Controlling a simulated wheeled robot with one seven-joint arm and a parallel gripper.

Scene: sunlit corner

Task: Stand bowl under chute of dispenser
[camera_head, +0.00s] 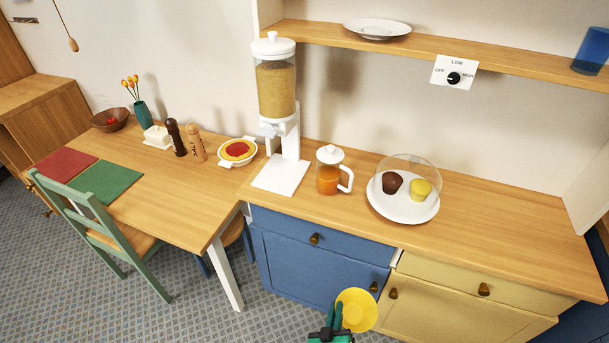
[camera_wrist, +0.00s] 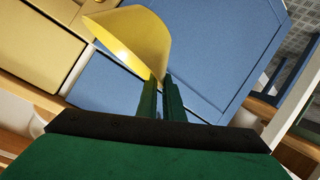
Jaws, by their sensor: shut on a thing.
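A yellow bowl (camera_head: 358,310) is held by its rim in my green gripper (camera_head: 334,326), low in front of the blue cabinet. In the wrist view the yellow bowl (camera_wrist: 136,40) sits at the tips of my gripper (camera_wrist: 162,84), which is shut on its edge. The bowl looks tilted. The dispenser (camera_head: 276,85) stands on the counter, with a clear container of yellowish grains above a white stand. Its chute (camera_head: 268,130) points to the left-front. The white base (camera_head: 281,175) below is bare. The bowl is well below and to the right of the base.
A shelf (camera_head: 420,45) runs above the counter. The counter front is clear.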

